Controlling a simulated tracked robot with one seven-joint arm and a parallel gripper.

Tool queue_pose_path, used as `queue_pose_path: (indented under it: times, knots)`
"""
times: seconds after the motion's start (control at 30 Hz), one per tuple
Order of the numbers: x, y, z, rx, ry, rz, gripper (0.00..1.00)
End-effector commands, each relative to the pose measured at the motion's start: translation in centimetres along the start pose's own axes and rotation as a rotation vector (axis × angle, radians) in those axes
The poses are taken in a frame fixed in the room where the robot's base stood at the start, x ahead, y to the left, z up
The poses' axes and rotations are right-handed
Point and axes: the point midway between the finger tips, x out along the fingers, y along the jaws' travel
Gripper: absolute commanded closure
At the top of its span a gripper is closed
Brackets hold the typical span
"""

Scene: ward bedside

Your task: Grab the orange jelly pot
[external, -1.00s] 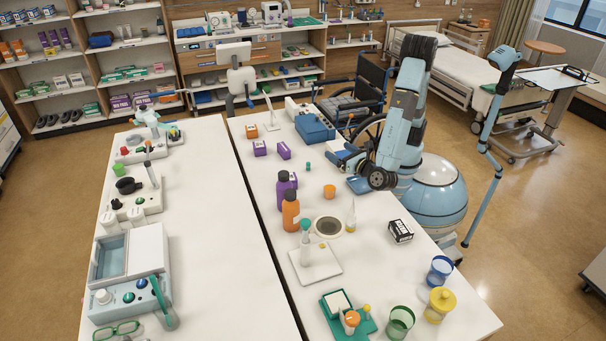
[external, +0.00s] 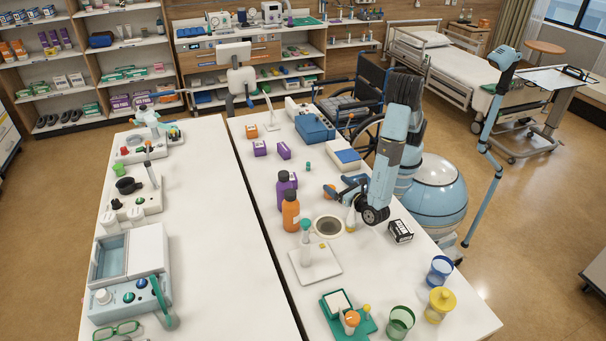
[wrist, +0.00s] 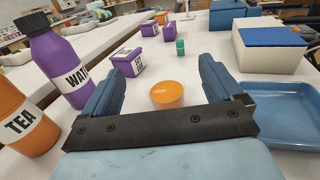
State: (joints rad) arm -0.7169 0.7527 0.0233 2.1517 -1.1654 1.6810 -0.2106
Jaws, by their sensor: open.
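The orange jelly pot (wrist: 166,95) is a small round orange cup on the white table. In the wrist view it sits between and just beyond the two fingers of my gripper (wrist: 162,88), which is open and empty. In the external view, the pot (external: 329,191) shows only partly beside my gripper (external: 340,190), which is low over the table. I cannot tell whether the fingers touch the pot. Part of its lower side is hidden by the gripper's dark crossbar in the wrist view.
An orange TEA bottle (wrist: 22,122) and a purple WATER bottle (wrist: 62,62) stand close to the left. A blue tray (wrist: 285,105) lies to the right. Purple boxes (wrist: 128,62) and a small green pot (wrist: 180,47) stand beyond. A black-and-white box (external: 400,231) is near my wrist.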

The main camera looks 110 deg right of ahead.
Motion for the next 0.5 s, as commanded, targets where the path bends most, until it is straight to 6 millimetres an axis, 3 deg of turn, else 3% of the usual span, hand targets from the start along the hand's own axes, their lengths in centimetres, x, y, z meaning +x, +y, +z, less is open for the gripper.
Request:
queue_pose_path:
  times: [0.3,0.5]
  knots:
    - [0.0,0.0,-4.2,-0.003,0.0,0.0,0.07]
    - [2.7,-0.1,-4.0,-0.001,0.0,-0.002,0.07]
